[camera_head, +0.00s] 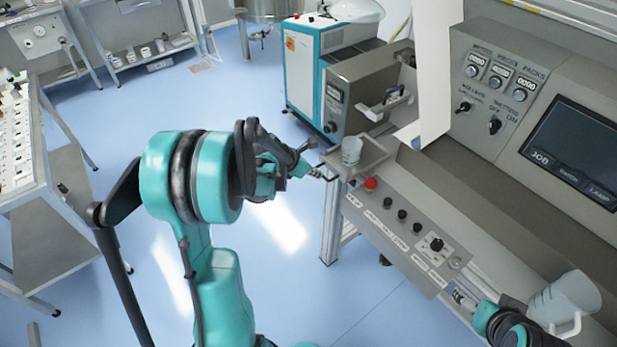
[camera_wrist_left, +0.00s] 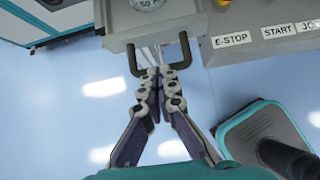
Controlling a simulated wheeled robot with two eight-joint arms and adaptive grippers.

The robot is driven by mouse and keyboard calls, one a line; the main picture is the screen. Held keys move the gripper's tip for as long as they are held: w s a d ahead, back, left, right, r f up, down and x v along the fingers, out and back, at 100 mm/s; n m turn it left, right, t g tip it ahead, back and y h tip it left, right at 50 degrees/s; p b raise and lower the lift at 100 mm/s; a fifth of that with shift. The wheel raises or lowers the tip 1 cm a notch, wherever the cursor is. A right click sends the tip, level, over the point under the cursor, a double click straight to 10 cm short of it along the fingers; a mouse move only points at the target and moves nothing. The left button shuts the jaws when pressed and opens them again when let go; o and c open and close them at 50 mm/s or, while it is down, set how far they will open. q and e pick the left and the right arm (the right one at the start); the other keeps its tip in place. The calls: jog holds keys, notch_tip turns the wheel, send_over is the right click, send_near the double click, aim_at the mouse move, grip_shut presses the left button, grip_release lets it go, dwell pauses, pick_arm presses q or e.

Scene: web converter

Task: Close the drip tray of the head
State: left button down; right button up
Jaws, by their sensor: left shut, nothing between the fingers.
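The drip tray (camera_head: 376,163) is a shallow grey tray sticking out from the printing head's side of the machine, left of the control panel. In the left wrist view its grey front (camera_wrist_left: 116,40) carries a dark U-shaped handle (camera_wrist_left: 189,55). My left gripper (camera_head: 322,174) is at this front. In the left wrist view its fingertips (camera_wrist_left: 157,73) are together and empty, within or right at the handle's opening; exact contact is unclear. My right gripper (camera_head: 465,294) is partly visible at the lower right, near the panel's lower edge; its fingers are too small to judge.
A clear jug (camera_head: 565,298) stands at the lower right. Blue floor is open below the tray.

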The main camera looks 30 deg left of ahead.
aim_at(343, 156)
pick_arm(q)
jog(key=w+d, duration=0.1)
jog(key=w, duration=0.2)
jog(key=w+d, duration=0.2)
jog(key=w, duration=0.2)
jog(key=w+d, duration=0.1)
jog(key=w, duration=0.3)
jog(key=shift+d+b, duration=0.25)
jog(key=shift+b, duration=0.05)
pick_arm(e)
jog(key=shift+f, duration=0.4)
